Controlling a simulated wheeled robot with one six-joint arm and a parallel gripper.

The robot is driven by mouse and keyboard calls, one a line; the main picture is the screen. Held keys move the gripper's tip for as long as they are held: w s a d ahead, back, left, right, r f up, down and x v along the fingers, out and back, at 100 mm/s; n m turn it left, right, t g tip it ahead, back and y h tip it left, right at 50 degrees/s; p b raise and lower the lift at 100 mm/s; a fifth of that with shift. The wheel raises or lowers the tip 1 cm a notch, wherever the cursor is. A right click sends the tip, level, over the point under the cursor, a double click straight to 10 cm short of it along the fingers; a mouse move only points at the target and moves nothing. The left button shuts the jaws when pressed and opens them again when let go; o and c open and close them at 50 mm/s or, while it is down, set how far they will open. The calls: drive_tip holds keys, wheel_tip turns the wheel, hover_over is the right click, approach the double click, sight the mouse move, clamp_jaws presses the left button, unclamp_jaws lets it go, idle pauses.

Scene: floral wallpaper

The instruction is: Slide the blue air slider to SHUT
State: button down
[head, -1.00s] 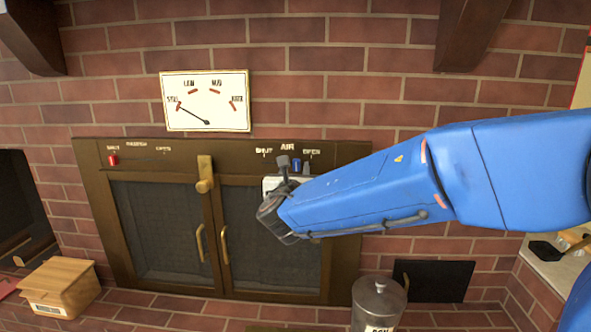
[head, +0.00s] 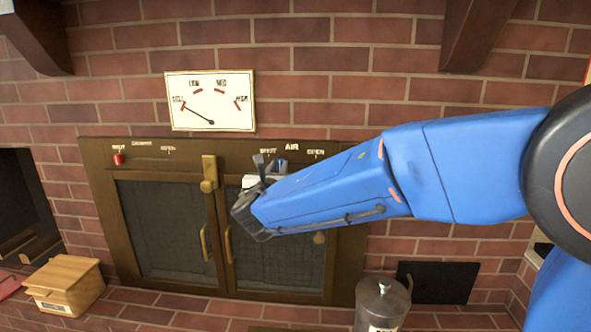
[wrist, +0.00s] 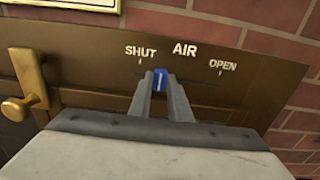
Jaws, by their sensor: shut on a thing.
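The blue air slider (wrist: 160,80) sits between my gripper's fingertips in the wrist view, on the brass-brown stove frame (wrist: 85,75). It stands between the SHUT mark (wrist: 140,51) and the OPEN mark (wrist: 222,66), nearer SHUT. My gripper (wrist: 159,84) is shut on it, one finger on each side. My blue arm comes in from the right and hides part of the right stove door.
A red slider (head: 118,159) sits at SHUT on the left of the frame. A brass latch (head: 209,175) stands between the two doors. A dial (head: 211,101) hangs above, its needle toward the left. A wooden box (head: 65,287) and a metal canister (head: 382,302) stand below.

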drive_tip(key=shift+a, duration=1.95)
drive_tip(key=c, duration=1.6)
unclamp_jaws()
drive_tip(key=shift+a, duration=0.15)
drive_tip(key=shift+c, duration=0.2)
drive_tip(key=s, duration=1.7)
drive_tip(key=shift+s+a, duration=0.15)
drive_tip(key=shift+a, duration=0.1)
